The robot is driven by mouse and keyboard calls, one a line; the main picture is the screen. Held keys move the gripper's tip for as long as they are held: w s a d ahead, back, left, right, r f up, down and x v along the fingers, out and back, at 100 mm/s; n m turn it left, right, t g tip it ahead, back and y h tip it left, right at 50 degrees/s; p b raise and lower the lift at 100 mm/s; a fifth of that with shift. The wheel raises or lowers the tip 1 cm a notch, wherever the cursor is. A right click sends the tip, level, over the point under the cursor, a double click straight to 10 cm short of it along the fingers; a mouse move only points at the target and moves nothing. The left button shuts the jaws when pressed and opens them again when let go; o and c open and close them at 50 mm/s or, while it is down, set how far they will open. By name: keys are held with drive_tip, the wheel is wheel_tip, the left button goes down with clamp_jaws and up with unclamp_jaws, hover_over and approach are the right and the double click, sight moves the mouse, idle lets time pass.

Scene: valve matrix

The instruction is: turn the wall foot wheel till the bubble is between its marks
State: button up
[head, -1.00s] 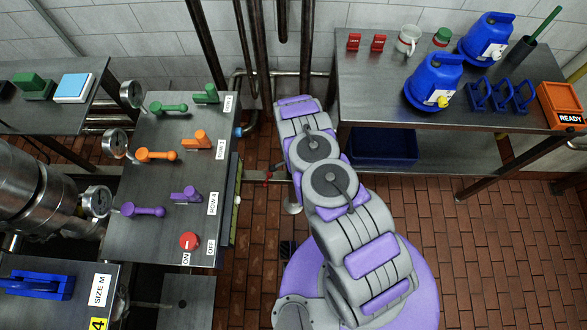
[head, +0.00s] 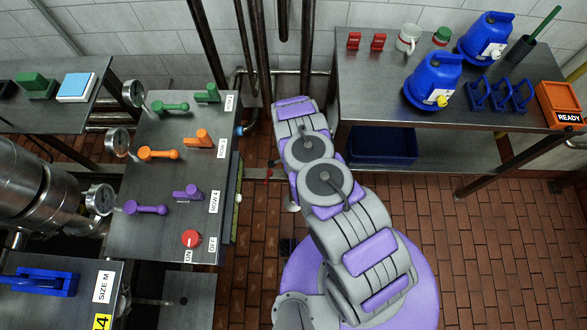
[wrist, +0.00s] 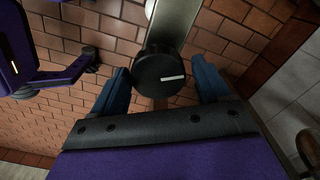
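A black round wheel or knob (wrist: 160,78) with a white mark on its face is at the end of a metal leg (wrist: 173,22) in the wrist view. My gripper (wrist: 160,68) is open, with one blue finger on each side of the wheel. I see gaps, and cannot tell that either finger touches it. In the head view, the wheel and my fingers are mostly hidden below my arm.
A valve panel (head: 165,235) with green, orange and purple handles, gauges and a red knob (head: 191,238) stands left of my arm. A steel table (head: 380,95) with blue jugs is at right. Pipes run up the wall behind. The brick floor (head: 490,240) at right is clear.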

drive_tip(key=shift+o, duration=1)
wheel_tip(320, 180, up, 17)
drive_tip(key=p, duration=0.9)
drive_tip(key=shift+r, duration=0.15)
